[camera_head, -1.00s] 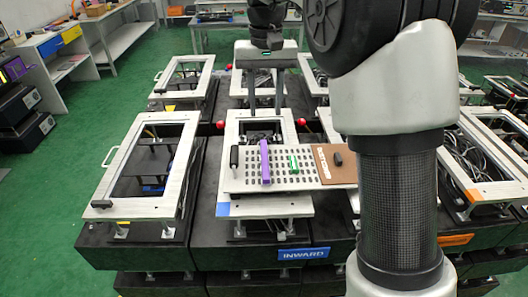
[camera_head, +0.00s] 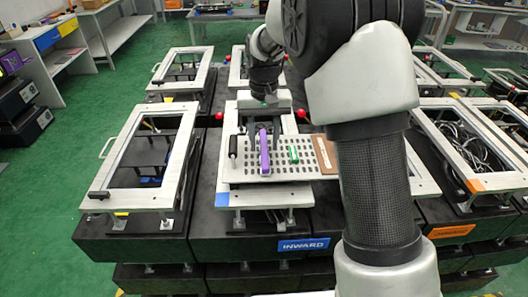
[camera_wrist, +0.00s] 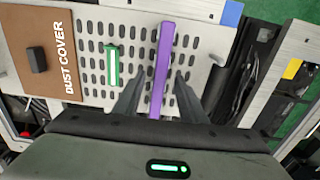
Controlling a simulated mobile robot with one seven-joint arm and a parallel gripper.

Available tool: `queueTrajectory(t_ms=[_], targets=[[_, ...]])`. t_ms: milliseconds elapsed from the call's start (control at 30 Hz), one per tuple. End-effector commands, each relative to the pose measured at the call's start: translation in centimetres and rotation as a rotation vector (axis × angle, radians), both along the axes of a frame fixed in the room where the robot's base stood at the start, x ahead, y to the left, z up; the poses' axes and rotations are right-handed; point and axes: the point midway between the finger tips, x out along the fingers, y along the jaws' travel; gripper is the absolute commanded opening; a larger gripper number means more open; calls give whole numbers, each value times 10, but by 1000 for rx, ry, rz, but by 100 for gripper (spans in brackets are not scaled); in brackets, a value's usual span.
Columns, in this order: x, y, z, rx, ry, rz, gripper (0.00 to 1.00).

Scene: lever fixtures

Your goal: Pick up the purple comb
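The purple comb (camera_head: 264,152) is a long narrow bar lying on a light perforated plate (camera_head: 240,172). In the wrist view the comb (camera_wrist: 162,62) lies lengthwise, with its near end between the fingers of my gripper (camera_wrist: 154,90). My gripper, also in the head view (camera_head: 263,140), is open, with one finger on each side of the comb and a gap on both sides. I cannot tell how far the fingertips are above the plate.
A green piece (camera_head: 293,154) lies on the plate right of the comb, with a black handle (camera_head: 233,147) at its left. A brown dust cover (camera_wrist: 42,50) with a black knob adjoins the plate. Metal frames stand around it.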

Motion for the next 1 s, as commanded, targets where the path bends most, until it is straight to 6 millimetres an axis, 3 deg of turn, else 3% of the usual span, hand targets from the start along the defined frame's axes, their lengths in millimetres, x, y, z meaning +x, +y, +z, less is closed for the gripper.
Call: queueTrajectory(t_ms=[133, 1000], targets=[[0, 0, -10, 0, 1, 0, 38], [0, 0, -14, 0, -1, 0, 38]])
